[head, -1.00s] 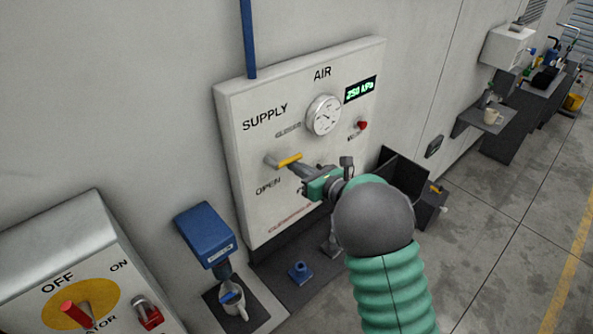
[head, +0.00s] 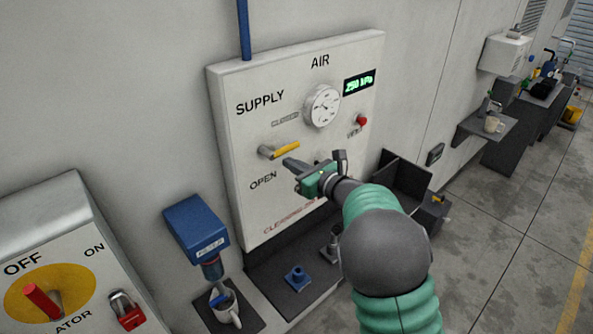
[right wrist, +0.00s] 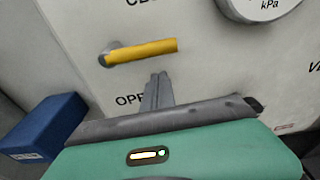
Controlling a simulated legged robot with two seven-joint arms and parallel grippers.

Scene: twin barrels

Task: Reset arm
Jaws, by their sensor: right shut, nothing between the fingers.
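My right gripper (head: 289,164) is in front of the white air panel (head: 240,110), with its fingers closed together and empty. The yellow supply handle (head: 285,150) lies roughly sideways on the panel, just above the fingertips in the head view. In the right wrist view the yellow handle (right wrist: 145,51) is ahead of the closed fingers (right wrist: 161,78), and a gap shows between them. The display (head: 359,82) reads about 250 kPa, beside a round gauge (head: 322,106). My left gripper is not in view.
A panel with a red rotary switch (head: 43,301) is at the left edge. A small blue fitting (head: 297,278) sits on the dark shelf below the air panel. Open floor lies to the right.

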